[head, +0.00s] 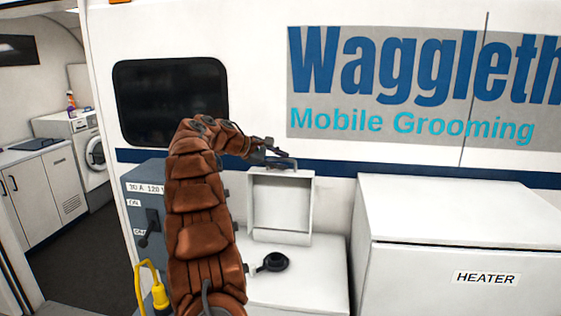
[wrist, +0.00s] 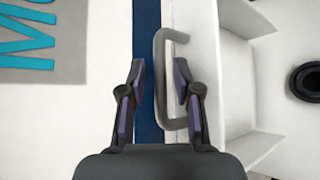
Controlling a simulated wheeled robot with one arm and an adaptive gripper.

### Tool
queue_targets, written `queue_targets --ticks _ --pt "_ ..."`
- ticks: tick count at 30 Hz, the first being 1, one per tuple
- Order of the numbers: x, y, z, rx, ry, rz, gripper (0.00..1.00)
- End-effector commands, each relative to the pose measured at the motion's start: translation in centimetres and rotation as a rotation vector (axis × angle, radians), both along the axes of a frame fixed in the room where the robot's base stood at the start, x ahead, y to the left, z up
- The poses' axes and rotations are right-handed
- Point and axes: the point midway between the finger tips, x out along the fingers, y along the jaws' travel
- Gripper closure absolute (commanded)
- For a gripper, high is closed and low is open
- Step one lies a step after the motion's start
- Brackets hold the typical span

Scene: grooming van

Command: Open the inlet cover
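The inlet cover (head: 305,212) looks like a shallow white hollow box. It stands upright near the van wall with its open inner side facing me; it also shows in the wrist view (wrist: 230,70). A grey bar handle (head: 283,164) is at its top edge. In the wrist view the handle (wrist: 158,85) lies between my fingers with gaps on either side. My gripper (head: 275,154) is open around the handle, and its fingers (wrist: 162,82) do not clasp it. The black round inlet (head: 272,262) is uncovered on the white surface in front of the cover.
A white box labelled HEATER (head: 470,265) stands to the right. A grey switch box (head: 145,210) and a yellow plug with cable (head: 160,297) are at the left. The van wall (head: 255,50) rises close behind the cover. An open doorway is at far left.

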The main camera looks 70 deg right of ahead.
Motion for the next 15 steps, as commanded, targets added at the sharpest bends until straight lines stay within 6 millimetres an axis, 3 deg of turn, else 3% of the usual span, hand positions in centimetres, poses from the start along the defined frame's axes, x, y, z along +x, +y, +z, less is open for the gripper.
queue_targets --ticks 15 --pt "0.32 0.36 0.16 0.002 -0.001 -0.002 0.63"
